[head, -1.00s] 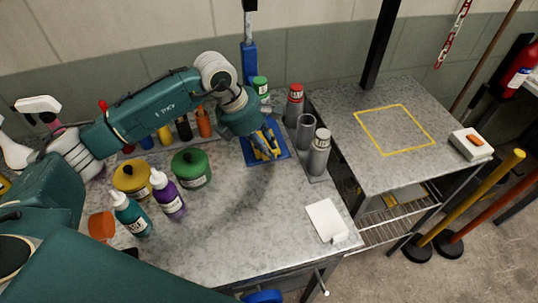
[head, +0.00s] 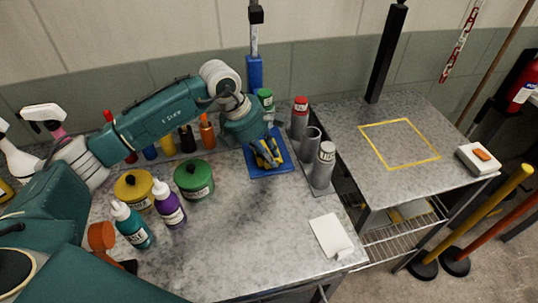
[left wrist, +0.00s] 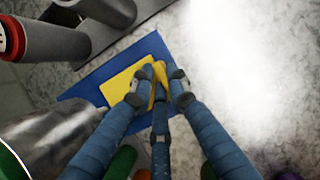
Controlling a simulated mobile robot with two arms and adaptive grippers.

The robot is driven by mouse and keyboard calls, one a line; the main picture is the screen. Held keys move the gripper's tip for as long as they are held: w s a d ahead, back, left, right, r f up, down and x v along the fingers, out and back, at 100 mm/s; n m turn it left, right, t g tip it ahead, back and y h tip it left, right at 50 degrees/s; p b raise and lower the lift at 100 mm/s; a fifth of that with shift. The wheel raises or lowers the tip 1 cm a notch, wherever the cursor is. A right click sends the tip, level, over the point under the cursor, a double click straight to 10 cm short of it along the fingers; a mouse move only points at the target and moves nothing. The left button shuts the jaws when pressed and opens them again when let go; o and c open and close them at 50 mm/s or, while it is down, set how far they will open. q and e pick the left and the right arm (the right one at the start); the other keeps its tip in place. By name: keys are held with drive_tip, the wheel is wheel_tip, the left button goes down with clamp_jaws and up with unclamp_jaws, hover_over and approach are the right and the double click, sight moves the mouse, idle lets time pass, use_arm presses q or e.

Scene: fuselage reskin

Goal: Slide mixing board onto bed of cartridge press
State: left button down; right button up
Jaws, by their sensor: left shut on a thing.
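The cartridge press has a flat blue bed (head: 287,163) at the back of the grey workbench, with a blue and metal column (head: 254,72) rising behind it. The mixing board seems to be the flat yellow piece (left wrist: 122,83) lying over the blue bed (left wrist: 150,46) in the left wrist view. My left gripper (head: 266,152) reaches down over the bed. Its blue fingers (left wrist: 158,90) are shut on the yellow piece's near edge and hide part of it. The piece overlaps the bed; I cannot tell whether it rests flat. My right gripper is not in view.
Red-capped (head: 299,118) and grey-capped (head: 324,166) cylinders and an open tube (head: 310,147) stand right of the bed. Green (head: 194,178) and yellow (head: 134,190) pots and bottles stand left. A white pad (head: 329,236) lies front right. The bench middle is clear.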

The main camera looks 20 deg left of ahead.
use_arm(q)
drive_tip(key=shift+f, duration=0.2)
drive_tip(key=c, duration=1.6)
unclamp_jaws()
drive_tip(key=v, duration=1.2)
drive_tip(key=shift+r, duration=0.1)
